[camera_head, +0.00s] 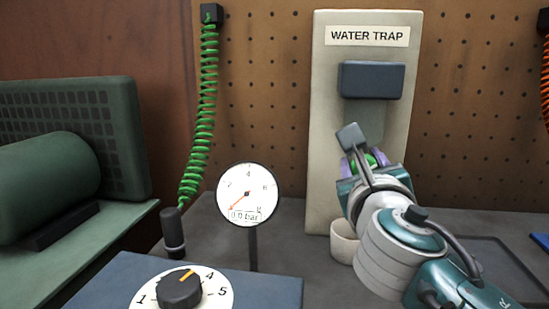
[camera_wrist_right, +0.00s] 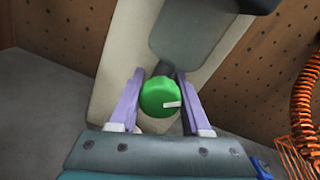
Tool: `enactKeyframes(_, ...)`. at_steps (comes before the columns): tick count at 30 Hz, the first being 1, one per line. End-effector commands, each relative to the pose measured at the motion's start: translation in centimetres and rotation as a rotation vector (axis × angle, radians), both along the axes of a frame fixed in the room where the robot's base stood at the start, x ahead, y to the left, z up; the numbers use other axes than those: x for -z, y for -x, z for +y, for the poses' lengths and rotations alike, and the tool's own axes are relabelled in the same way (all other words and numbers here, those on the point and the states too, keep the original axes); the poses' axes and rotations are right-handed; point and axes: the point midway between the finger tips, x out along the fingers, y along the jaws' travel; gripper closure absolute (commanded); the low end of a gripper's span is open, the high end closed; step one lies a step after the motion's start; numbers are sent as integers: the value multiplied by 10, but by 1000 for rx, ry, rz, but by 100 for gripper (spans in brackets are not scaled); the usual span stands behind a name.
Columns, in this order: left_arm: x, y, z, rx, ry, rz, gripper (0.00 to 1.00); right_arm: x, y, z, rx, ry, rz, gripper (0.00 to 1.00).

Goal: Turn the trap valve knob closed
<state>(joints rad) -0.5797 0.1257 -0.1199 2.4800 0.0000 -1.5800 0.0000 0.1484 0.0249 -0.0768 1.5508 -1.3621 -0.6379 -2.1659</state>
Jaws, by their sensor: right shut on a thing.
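The trap valve knob (camera_wrist_right: 160,97) is round and green with a white pointer line, which points to the right in the right wrist view. It sits low on the water trap, a cream panel (camera_head: 327,130) labelled "WATER TRAP" with a grey block and bowl. My right gripper (camera_wrist_right: 160,99) has its two purple fingers on either side of the knob, closed on it. In the head view my right gripper (camera_head: 366,160) covers most of the knob; only a bit of green (camera_head: 371,160) shows. My left gripper is in neither view.
A gauge (camera_head: 247,194) reading 0.0 bar stands left of the panel. A black dial knob (camera_head: 180,289) with numbers is at the front. A cream cup (camera_head: 343,240) stands below the trap. A green coiled hose (camera_head: 203,110) hangs left; an orange one (camera_wrist_right: 304,90) hangs right.

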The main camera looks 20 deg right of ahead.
Motion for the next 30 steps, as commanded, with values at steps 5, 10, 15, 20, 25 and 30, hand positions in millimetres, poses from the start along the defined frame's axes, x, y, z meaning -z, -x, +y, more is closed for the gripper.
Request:
enactKeyframes(5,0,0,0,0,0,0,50,0,0,0,0,0,0,100)
enactKeyframes(10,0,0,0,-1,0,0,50,0,0,0,0,-2,-2,100)
enactKeyframes(15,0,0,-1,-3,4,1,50,0,0,0,0,-29,-19,100)
enactKeyframes(20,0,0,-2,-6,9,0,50,-1,0,0,-1,-95,-61,100)
enactKeyframes(25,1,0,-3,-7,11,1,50,-1,0,1,-1,-200,-126,100)
enactKeyframes(30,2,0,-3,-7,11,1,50,0,0,1,-1,-308,-192,100)
